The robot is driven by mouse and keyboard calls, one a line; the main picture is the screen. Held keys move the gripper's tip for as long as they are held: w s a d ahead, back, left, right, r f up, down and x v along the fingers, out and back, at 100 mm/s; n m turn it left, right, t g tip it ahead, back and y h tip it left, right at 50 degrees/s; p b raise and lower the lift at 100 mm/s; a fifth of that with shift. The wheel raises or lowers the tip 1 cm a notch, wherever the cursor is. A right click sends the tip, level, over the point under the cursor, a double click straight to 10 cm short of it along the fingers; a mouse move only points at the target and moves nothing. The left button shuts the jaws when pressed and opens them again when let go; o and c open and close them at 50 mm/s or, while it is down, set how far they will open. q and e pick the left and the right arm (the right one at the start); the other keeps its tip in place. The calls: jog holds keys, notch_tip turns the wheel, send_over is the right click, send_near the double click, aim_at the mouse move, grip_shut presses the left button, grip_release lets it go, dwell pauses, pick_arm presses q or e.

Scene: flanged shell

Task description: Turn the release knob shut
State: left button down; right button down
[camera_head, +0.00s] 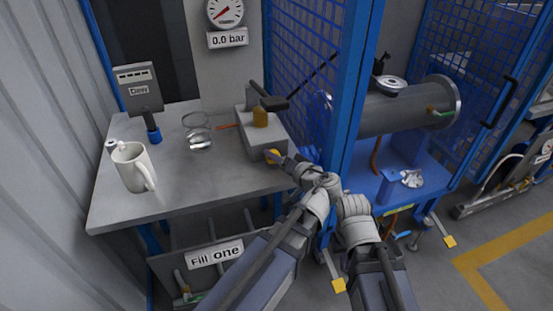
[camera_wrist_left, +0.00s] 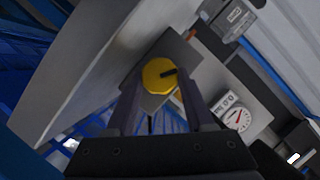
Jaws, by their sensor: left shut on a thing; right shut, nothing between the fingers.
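The round yellow knob (camera_head: 272,156) sits low on the front of a grey box (camera_head: 262,136) on the bench. My left gripper (camera_head: 279,159) is shut on this knob. In the left wrist view the knob (camera_wrist_left: 158,74) lies between the fingertips of my left gripper (camera_wrist_left: 160,84), and a dark mark runs from its middle toward the right. My right arm rises beside the left one to a grey wrist by the blue post. Its fingers do not show.
The grey bench (camera_head: 187,180) also carries a white mug (camera_head: 131,167), a glass (camera_head: 198,137) and a labelled meter (camera_head: 138,90). A gauge (camera_head: 225,12) above reads 0.0 bar. The blue post (camera_head: 348,110) stands close right of my left gripper, with a grey flanged cylinder (camera_head: 405,112) beyond.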

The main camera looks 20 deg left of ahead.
pick_arm(q)
jog(key=shift+c, duration=1.4)
grip_release()
